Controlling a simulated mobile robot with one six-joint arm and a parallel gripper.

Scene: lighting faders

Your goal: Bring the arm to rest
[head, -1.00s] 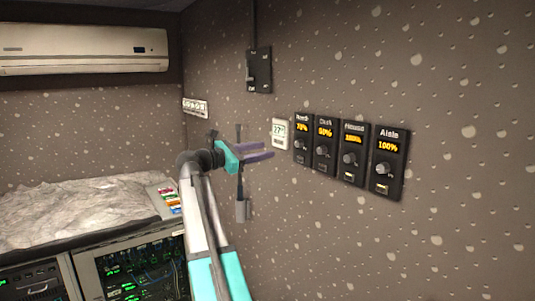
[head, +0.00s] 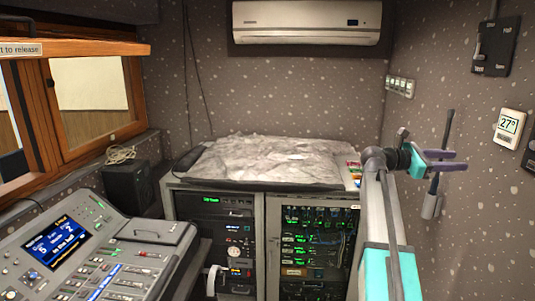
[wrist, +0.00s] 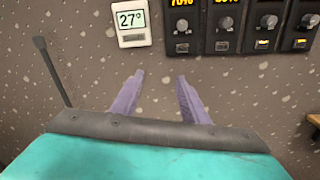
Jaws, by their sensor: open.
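My gripper (head: 455,160) is at the right of the head view, in front of the right-hand wall. In the wrist view its two purple fingers (wrist: 160,97) are apart with nothing between them, only speckled wall behind. My arm is raised, with its grey and teal links rising from the bottom right of the head view. A white thermostat reading 27° (wrist: 131,21) is on the wall above the left finger in the wrist view. A row of black fader panels with knobs (wrist: 226,22) is above and to the right of the fingers.
A mixing console (head: 90,250) stands at the left below a wooden window. Equipment racks (head: 315,250) with a crumpled grey cover (head: 265,160) on top stand ahead. An air conditioner (head: 306,22) hangs above. A black switch box (head: 494,47) is on the right wall.

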